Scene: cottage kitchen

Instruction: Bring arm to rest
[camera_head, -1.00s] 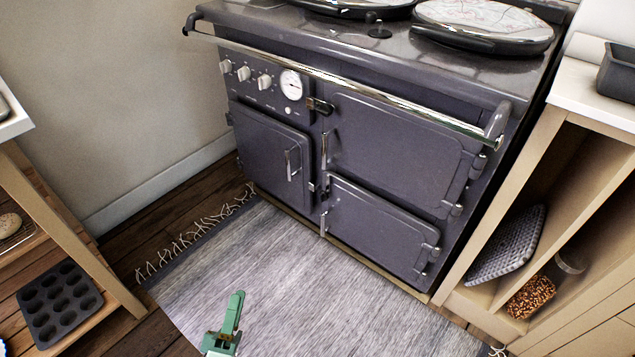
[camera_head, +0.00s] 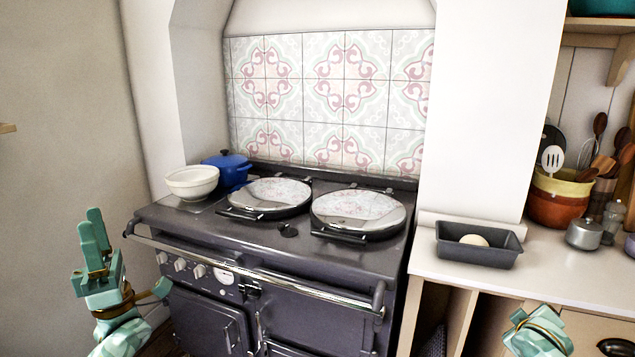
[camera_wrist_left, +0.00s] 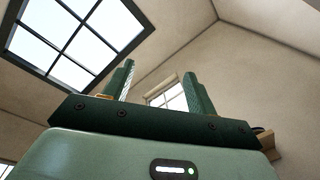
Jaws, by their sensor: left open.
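My left gripper (camera_head: 90,225) is raised at the left of the head view, with its green fingers pointing up. It stands in front of the bare wall, left of the stove. In the left wrist view, its two fingers (camera_wrist_left: 158,75) are apart with nothing between them, and the ceiling shows behind. Part of my green right arm (camera_head: 537,332) shows at the lower right, in front of the counter. I see no fingers on it.
A dark range stove (camera_head: 300,275) with a front rail stands in the middle. A white bowl (camera_head: 192,182) and a blue pot (camera_head: 228,168) sit on it. A grey loaf tin (camera_head: 478,250) holding a pale round thing is on the right counter (camera_head: 590,275), with utensils behind.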

